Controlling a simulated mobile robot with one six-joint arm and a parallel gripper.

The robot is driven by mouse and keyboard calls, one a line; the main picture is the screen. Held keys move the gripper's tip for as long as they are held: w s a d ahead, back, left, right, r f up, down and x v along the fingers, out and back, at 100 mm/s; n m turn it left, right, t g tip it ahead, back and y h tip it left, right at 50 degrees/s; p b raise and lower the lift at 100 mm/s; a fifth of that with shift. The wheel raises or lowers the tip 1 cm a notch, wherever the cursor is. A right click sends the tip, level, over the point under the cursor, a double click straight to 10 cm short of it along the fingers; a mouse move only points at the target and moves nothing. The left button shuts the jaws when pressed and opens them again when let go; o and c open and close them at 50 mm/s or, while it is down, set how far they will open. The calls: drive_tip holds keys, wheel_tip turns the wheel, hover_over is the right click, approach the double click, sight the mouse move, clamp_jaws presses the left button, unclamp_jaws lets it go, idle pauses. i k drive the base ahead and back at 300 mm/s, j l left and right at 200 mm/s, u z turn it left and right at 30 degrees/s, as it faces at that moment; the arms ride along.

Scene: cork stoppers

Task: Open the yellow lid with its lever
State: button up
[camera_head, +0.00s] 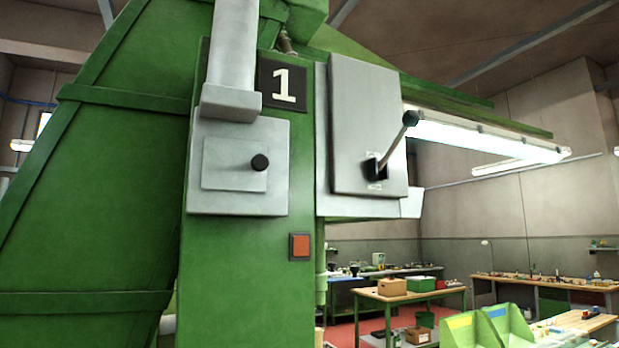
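A lever (395,142) with a dark round knob sticks out of a slot in a grey box (352,120) on the green machine (245,275). It slants up and to the right. Small markings sit above and below the slot, too small to read. I see no yellow lid in this view, so I cannot tell which part the lever works. My gripper is not in view.
A grey panel with a black knob (260,162) and an orange square button (300,246) are on the machine, left of the lever. A black plate marked 1 (284,85) is above. Green bins (470,331) and workbenches (400,297) stand at lower right.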

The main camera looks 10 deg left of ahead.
sight(411, 118)
drive_tip(key=i+l+u, duration=0.1)
drive_tip(key=l+u, duration=0.15)
drive_tip(key=l, duration=0.25)
drive_tip(key=l+u, duration=0.2)
drive_tip(key=l, duration=0.35)
drive_tip(key=l+u, duration=0.25)
drive_tip(key=l, duration=0.25)
drive_tip(key=l+u, duration=0.2)
drive_tip(key=l, duration=0.35)
drive_tip(key=k+l+u, duration=0.1)
drive_tip(key=l+u, duration=0.15)
drive_tip(key=l, duration=0.3)
drive_tip(key=k+l+u, duration=0.2)
drive_tip(key=l, duration=0.3)
drive_tip(key=l+u, duration=0.25)
drive_tip(key=l, duration=0.25)
drive_tip(key=k, duration=0.05)
